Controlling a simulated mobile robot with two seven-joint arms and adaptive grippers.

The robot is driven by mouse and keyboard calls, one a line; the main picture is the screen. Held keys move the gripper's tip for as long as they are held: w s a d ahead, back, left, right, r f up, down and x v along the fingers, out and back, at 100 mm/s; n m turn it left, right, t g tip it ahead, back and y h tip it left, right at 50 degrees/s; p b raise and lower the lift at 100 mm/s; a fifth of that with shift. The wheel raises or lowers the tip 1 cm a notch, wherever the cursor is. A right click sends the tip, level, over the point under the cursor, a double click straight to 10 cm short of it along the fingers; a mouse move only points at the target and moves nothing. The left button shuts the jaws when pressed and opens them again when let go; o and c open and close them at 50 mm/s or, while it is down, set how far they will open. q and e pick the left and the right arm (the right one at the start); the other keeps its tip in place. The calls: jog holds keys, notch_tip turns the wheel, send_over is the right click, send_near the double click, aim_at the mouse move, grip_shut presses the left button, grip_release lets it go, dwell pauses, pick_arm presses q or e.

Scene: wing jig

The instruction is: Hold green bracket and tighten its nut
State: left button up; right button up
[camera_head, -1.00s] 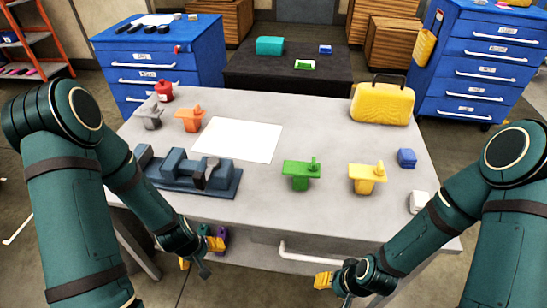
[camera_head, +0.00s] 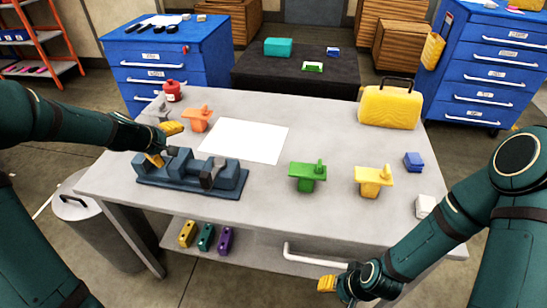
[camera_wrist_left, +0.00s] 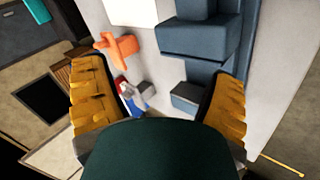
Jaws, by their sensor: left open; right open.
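The green bracket (camera_head: 307,178) stands upright on the table, right of centre, with a small green knob-like part on top. I cannot make out a separate nut. My left gripper (camera_head: 163,144) is open and empty over the left end of the blue-grey vise (camera_head: 190,178), left of the green bracket. Its yellow fingers show spread in the left wrist view (camera_wrist_left: 158,105), with the vise between and beyond them and no green bracket in sight. My right gripper (camera_head: 328,284) is open below the table's front edge, apart from every bracket.
An orange bracket (camera_head: 197,118), a red can (camera_head: 172,90) and a white sheet (camera_head: 243,140) lie behind the vise. A yellow bracket (camera_head: 374,181), a blue block (camera_head: 413,161) and a white block (camera_head: 425,206) stand right. A yellow case (camera_head: 390,103) is behind.

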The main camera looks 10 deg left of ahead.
pick_arm(q)
jog(key=w+d+r+h, duration=0.3)
jog(key=w+d+r, duration=0.15)
jog(key=d, duration=0.25)
jog(key=w+d+r+h, duration=0.3)
jog(key=w+d+r, duration=0.1)
jog(key=d+r, duration=0.25)
jog(key=n+g+h, duration=0.2)
jog(key=n+g, duration=0.3)
jog(key=g, duration=0.3)
send_near(307, 178)
notch_tip(307, 178, down, 4)
jog(key=w+a, duration=0.2)
jog(key=w, duration=0.1)
jog(key=x, duration=0.7)
jog(key=shift+s+d, duration=0.1)
jog(key=shift+d, duration=0.3)
jog(key=c, duration=1.2)
jog(key=shift+r, duration=0.1)
